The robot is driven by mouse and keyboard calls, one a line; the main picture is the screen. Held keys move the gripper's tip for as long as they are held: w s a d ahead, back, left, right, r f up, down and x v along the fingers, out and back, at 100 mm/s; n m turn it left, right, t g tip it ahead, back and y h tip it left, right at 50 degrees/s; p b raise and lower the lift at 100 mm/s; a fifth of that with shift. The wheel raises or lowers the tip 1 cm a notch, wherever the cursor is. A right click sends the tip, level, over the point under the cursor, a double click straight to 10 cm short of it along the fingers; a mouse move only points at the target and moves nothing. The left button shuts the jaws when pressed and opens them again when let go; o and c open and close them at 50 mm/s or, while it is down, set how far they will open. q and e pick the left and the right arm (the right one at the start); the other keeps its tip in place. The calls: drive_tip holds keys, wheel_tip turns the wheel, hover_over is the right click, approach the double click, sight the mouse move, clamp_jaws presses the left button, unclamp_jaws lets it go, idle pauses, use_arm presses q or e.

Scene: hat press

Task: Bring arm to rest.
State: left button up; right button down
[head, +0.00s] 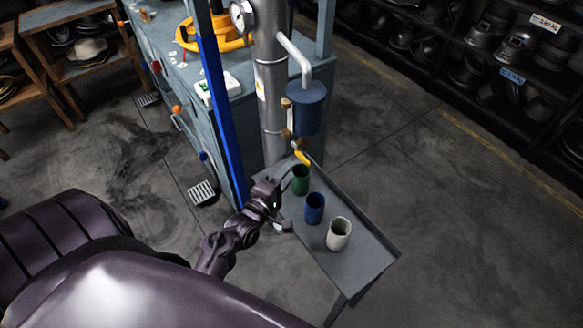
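My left arm comes in from the lower left. Its gripper (279,200) is beside the left edge of a grey side shelf (352,262), close to the green cup and the blue cup. The fingers are small and dark here, so I cannot tell whether they are open or shut. I see nothing clearly held in them. My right gripper is not in view.
On the shelf stand a green cup (300,180), a blue cup (314,208) and a whitish cup (339,234), all upright. Above hangs a blue tank (306,108) with a yellow-tipped lever (301,157). A blue post (222,110) rises behind my arm. Open floor lies right.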

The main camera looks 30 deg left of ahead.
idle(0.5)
use_arm(q)
drive_tip(key=s+d+r+m+g, duration=0.3)
drive_tip(key=s+d+m+g, duration=0.2)
drive_tip(key=s+m+g, duration=0.4)
drive_tip(key=s+d+r+m+g, duration=0.3)
drive_tip(key=s+d+m+g, duration=0.3)
drive_tip(key=m, duration=0.5)
wheel_tip(320, 180, down, 30)
drive_tip(key=s+a+b, duration=0.1)
drive_tip(key=s, duration=0.2)
drive_tip(key=s+a+f+g, duration=0.1)
drive_tip(key=s+a+f, duration=0.1)
drive_tip(key=s+f, duration=0.8)
drive_tip(key=s+a+f+g+b, duration=0.1)
drive_tip(key=s+a+f, duration=0.1)
drive_tip(key=s+f, duration=0.7)
drive_tip(key=shift+s+f+m, duration=0.3)
drive_tip(key=shift+s+f, duration=0.1)
drive_tip(key=shift+f, duration=0.4)
